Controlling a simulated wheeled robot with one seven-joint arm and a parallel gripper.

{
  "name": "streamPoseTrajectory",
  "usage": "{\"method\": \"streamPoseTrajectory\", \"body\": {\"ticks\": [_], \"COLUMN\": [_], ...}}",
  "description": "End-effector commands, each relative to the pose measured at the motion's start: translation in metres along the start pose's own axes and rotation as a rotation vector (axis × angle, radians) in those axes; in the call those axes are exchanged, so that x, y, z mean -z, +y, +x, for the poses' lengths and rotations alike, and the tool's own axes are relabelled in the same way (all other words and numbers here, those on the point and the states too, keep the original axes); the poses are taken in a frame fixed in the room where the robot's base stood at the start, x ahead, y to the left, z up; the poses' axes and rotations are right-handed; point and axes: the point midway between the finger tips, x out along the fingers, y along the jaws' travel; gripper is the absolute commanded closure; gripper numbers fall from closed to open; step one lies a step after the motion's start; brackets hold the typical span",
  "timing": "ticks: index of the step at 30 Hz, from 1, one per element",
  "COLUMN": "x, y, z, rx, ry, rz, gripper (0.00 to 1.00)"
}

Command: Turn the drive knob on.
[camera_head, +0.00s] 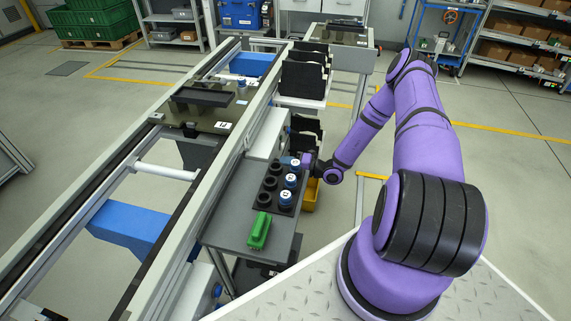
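I cannot make out for certain which part is the drive knob. A small blue round part (217,291) sits on a grey box (196,292) below the conveyor frame at the lower left; it may be a knob, but its setting is too small to read. My purple arm reaches left over the grey side table, and my gripper (309,166) is at the table's right edge, beside the farthest blue-and-white cylinder (295,162). The fingers are small and partly hidden, so I cannot tell whether they are open or touch the cylinder.
A black holder (269,182) with round sockets stands on the grey side table (227,228), with more blue cylinders (286,198) along its right side. A green block (259,231) lies in front. The conveyor (172,190) runs along the left and carries a dark fixture (204,97). Black racks (303,78) stand behind.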

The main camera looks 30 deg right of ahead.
Motion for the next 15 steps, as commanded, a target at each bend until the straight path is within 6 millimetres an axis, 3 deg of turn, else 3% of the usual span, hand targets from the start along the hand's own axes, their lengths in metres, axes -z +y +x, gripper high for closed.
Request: {"method": "streamPoseTrajectory", "body": {"ticks": [10,11,12,14,15], "x": [-0.0006,-0.0006,-0.0006,-0.0005,-0.0004], "y": [-0.0013,-0.0013,-0.0012,-0.0011,-0.0009], "z": [-0.0017,-0.0017,-0.0016,-0.0013,-0.0011], "rx": [0.004,0.004,0.003,0.003,0.002], "ry": [-0.003,-0.003,-0.003,-0.002,-0.002], "rz": [0.004,0.004,0.004,0.003,0.003], "gripper": [1.00,0.80,0.71,0.60,0.60]}}
